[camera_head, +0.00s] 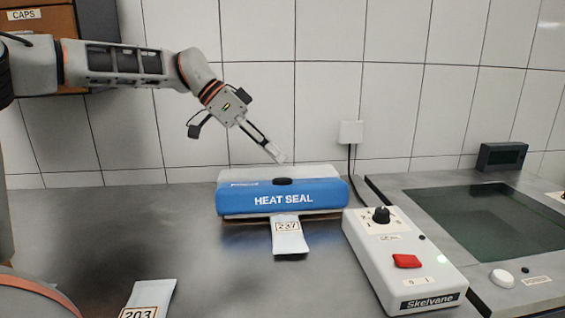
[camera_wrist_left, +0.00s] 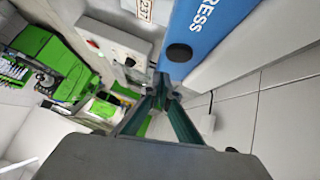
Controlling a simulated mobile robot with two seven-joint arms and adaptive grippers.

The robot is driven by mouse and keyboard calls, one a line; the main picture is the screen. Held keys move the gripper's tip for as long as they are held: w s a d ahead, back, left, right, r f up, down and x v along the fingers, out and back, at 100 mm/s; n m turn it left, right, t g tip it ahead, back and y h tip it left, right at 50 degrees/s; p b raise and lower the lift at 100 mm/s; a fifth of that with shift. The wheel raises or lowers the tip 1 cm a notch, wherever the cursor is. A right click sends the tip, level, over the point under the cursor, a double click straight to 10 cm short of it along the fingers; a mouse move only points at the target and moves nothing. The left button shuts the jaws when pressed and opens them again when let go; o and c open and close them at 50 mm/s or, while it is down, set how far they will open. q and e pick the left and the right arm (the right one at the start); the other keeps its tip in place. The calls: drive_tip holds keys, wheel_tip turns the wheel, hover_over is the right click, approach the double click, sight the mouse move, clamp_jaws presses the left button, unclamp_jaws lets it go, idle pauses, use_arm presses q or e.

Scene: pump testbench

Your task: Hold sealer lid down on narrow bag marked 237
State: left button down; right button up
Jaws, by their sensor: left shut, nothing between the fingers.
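The heat sealer's blue lid (camera_head: 280,196), lettered HEAT SEAL, lies low over its base on the counter in the head view. The narrow bag marked 237 (camera_head: 289,240) sticks out from under the front of the lid, its rear end hidden. My left gripper (camera_head: 276,156) is shut and empty, above and behind the lid's middle, near the dark round press pad (camera_head: 282,181). In the left wrist view the fingertips (camera_wrist_left: 166,80) appear near the blue lid (camera_wrist_left: 205,30), its black pad (camera_wrist_left: 179,53) and part of the bag's label (camera_wrist_left: 144,10). I cannot tell whether they touch. My right gripper is not in view.
A grey control box (camera_head: 405,262) with a black knob and red switch stands right of the sealer. Another bag marked 203 (camera_head: 148,299) lies at the front left. A dark-panelled unit (camera_head: 485,220) fills the right. The counter left of the sealer is clear.

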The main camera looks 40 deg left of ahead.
use_arm(q)
drive_tip(key=s+p+v, duration=0.1)
drive_tip(key=v, duration=0.7)
drive_tip(key=shift+s+d+r+p, duration=0.15)
drive_tip(key=shift+s+r+p, duration=0.15)
drive_tip(key=shift+p, duration=0.1)
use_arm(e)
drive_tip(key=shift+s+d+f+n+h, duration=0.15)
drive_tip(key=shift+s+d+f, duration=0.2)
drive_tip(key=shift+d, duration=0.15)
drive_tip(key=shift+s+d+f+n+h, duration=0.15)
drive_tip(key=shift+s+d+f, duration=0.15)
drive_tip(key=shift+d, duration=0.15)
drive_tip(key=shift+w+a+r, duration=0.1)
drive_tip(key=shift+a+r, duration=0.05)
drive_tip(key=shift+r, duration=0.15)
